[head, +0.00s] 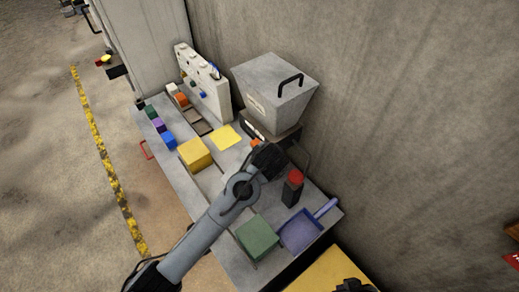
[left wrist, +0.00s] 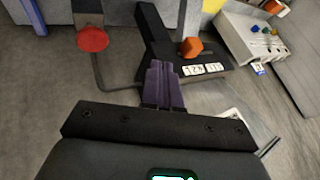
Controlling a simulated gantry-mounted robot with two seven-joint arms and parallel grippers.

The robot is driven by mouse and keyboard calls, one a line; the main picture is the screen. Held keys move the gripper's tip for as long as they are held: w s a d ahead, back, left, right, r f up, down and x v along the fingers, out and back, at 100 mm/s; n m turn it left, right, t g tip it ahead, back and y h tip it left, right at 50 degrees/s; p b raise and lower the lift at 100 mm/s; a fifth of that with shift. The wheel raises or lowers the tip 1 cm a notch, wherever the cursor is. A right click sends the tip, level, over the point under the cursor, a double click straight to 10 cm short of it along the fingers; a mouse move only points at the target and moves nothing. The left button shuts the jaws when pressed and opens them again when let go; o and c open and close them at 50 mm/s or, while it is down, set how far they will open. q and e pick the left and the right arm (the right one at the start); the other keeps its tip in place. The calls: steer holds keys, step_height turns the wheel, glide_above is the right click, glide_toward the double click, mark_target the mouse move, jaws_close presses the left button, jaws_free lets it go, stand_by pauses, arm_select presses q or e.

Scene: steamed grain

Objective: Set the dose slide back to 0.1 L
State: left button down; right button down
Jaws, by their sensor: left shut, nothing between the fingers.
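The dose slide's orange knob (left wrist: 190,47) sits on a black base (left wrist: 215,62) with white number labels (left wrist: 193,70) in the left wrist view. The base stands under a grey hopper (head: 262,85) with a black handle. My left gripper (left wrist: 162,66) is shut and empty. Its fingertips are just short of the knob and to its left, apart from it in the picture. In the head view the gripper (head: 268,158) is at the hopper's front. The label at the knob is too small to read.
A black post with a red top (head: 295,176) and a bent dark rod (left wrist: 105,82) stand close to my gripper. The bench also holds a yellow block (head: 195,153), a green block (head: 257,237), a blue dustpan (head: 299,232) and a white panel (head: 205,82). A wall rises behind.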

mark_target(256, 144)
arm_select(q)
steer(key=w+a+f+p, duration=0.1)
steer(key=w+a+f, duration=0.1)
steer(key=w+f, duration=0.3)
steer(key=shift+w+a+f+p, duration=0.25)
steer(key=shift+w+f+p, duration=0.15)
steer(key=shift+w, duration=0.85)
arm_select(e)
steer(key=shift+d+r, duration=0.1)
steer(key=shift+r, duration=0.9)
